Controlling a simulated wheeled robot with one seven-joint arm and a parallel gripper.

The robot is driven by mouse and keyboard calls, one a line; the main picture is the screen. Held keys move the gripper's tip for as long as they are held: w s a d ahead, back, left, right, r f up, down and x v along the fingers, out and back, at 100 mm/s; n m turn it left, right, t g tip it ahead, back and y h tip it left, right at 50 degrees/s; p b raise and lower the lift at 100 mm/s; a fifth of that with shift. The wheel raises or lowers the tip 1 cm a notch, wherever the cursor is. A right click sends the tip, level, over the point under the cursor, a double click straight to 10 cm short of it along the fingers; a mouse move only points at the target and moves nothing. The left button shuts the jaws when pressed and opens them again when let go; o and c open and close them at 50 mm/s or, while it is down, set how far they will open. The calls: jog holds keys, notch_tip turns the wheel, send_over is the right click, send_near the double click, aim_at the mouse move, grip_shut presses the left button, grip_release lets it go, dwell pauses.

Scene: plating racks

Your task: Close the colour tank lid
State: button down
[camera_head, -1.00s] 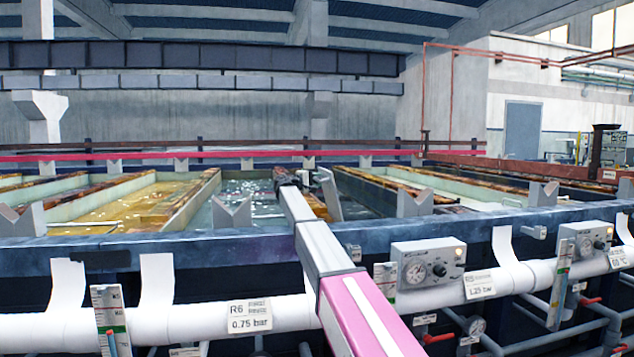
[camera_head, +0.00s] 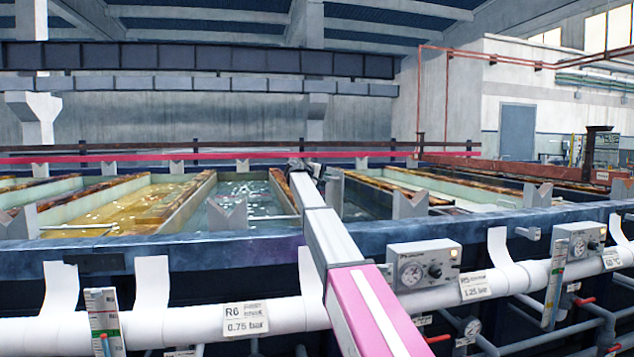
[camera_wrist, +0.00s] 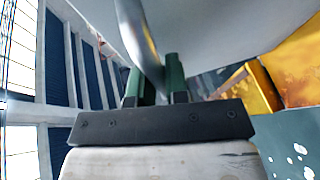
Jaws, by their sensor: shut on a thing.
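My gripper (camera_head: 304,166) is at the far end of my arm, above the tanks behind the front rail. In the wrist view its green fingers (camera_wrist: 155,78) are shut on a curved metal handle (camera_wrist: 146,42). The handle is on a large pale grey panel, the lid (camera_wrist: 215,35), which fills the upper part of that view. In the head view the lid (camera_head: 335,190) shows only as a narrow grey strip, standing nearly upright right of my gripper. A tank with grey-blue liquid (camera_head: 255,192) lies left of my arm. My arm hides part of the lid's surroundings.
A yellow-liquid tank (camera_head: 140,202) lies further left. A blue front rail (camera_head: 230,245) runs across, with grey V-shaped blocks (camera_head: 228,216) on it. A white pipe (camera_head: 190,325) and gauge box (camera_head: 424,264) sit in front. The space above the tanks is open.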

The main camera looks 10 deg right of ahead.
jog(key=w+d+f+m+g+y, duration=0.2)
jog(key=d+y, duration=0.5)
jog(key=d, duration=0.7)
jog(key=w+d+f+m+g+y, duration=0.1)
jog(key=d+f+y, duration=0.5)
jog(key=d+f, duration=0.5)
jog(key=shift+f+y, duration=0.3)
jog(key=shift+f, duration=0.6)
jog(key=c, duration=1.1)
grip_release()
jog(key=shift+c, duration=0.2)
